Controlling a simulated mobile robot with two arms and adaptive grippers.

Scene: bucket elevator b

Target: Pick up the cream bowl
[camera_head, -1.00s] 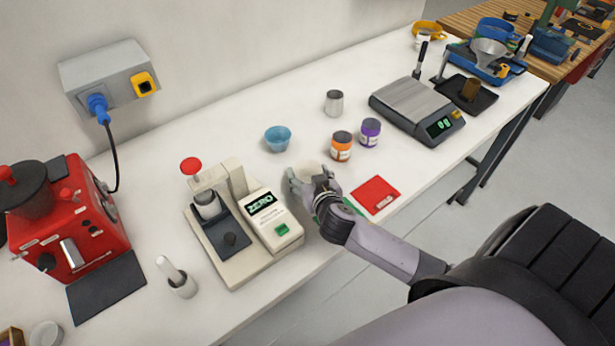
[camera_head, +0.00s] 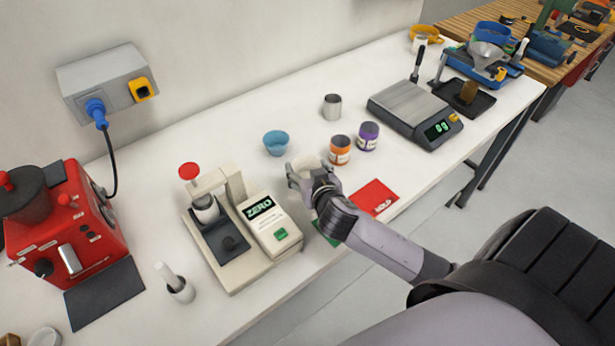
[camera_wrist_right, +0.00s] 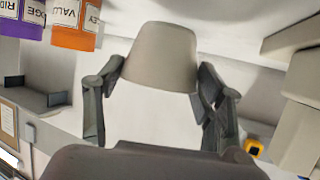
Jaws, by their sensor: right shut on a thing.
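The cream bowl (camera_head: 306,167) is at the fingers of my right gripper (camera_head: 300,178), near the middle of the white table. In the right wrist view the bowl (camera_wrist_right: 160,55) sits between the two dark fingers of my right gripper (camera_wrist_right: 158,80), which are shut on its sides. The fingers hide part of the bowl in the head view. I cannot tell whether its base touches the table. My left gripper is not in view.
A cream device marked ZERO (camera_head: 262,222) stands left of my right gripper. A blue bowl (camera_head: 276,142), an orange-labelled jar (camera_head: 340,151) and a purple-labelled jar (camera_head: 368,137) stand behind. A red card (camera_head: 373,196) lies to the right. A scale (camera_head: 412,108) stands further right.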

